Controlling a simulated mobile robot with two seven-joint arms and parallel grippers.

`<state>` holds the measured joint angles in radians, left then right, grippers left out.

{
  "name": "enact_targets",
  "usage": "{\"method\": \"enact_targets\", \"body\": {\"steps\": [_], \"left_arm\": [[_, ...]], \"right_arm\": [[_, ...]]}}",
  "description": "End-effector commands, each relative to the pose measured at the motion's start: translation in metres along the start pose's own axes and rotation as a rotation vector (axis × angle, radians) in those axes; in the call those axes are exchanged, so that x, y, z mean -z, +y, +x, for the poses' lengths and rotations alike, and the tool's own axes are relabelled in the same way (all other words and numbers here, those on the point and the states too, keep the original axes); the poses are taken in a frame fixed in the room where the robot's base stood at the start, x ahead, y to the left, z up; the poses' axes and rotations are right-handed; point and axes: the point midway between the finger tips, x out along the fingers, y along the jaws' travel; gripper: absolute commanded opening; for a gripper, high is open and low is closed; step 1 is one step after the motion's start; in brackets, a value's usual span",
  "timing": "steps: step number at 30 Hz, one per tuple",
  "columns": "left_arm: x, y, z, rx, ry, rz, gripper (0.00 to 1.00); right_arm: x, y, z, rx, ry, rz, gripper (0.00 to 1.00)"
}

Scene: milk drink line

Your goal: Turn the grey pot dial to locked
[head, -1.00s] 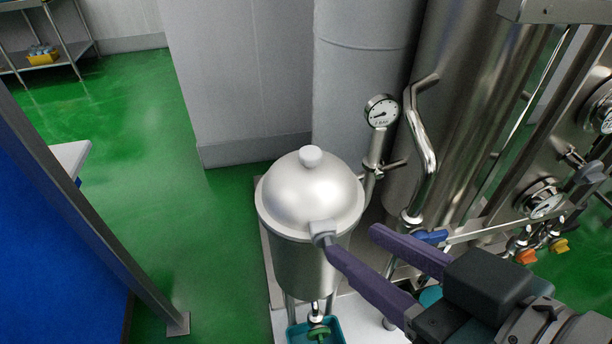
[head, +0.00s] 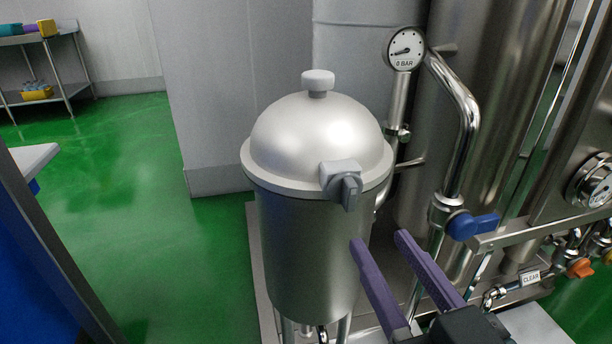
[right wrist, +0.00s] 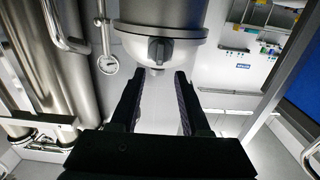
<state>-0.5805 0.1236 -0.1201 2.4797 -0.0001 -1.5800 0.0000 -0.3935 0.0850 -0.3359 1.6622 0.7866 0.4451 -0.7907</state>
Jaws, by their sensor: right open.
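The steel pot (head: 312,250) stands upright with a domed lid (head: 318,135) and a light knob on top. The grey pot dial (head: 349,190) sits on a pale grey block at the lid's rim, on the right front. In the right wrist view the dial (right wrist: 159,50) shows beyond and between my fingers, with its grip bar roughly upright. My right gripper (head: 379,242) is open and empty, below and to the right of the dial, apart from it. It also shows in the right wrist view (right wrist: 159,76). My left gripper is not in view.
A pressure gauge (head: 404,48) on a pipe reads about 0 bar behind the pot. A blue-handled valve (head: 473,226) stands to the right, near my right gripper. Steel tanks and pipes fill the right side. Green floor (head: 140,190) on the left is open.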

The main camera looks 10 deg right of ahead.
Motion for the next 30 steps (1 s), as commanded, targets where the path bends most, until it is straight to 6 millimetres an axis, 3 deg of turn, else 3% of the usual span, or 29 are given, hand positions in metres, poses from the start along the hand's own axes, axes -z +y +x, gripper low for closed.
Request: {"method": "enact_targets", "body": {"steps": [6,12,24,30], "left_arm": [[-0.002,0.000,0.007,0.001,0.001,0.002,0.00],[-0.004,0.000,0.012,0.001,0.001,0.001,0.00],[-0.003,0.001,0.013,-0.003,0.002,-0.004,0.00],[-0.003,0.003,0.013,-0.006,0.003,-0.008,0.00]], "right_arm": [[0.000,0.000,0.044,0.000,0.003,0.002,0.46],[0.000,0.000,0.073,0.000,0.002,0.001,0.46],[0.001,-0.001,0.082,0.002,-0.001,0.001,0.46],[0.001,0.000,0.082,0.002,-0.001,0.001,0.24]]}}
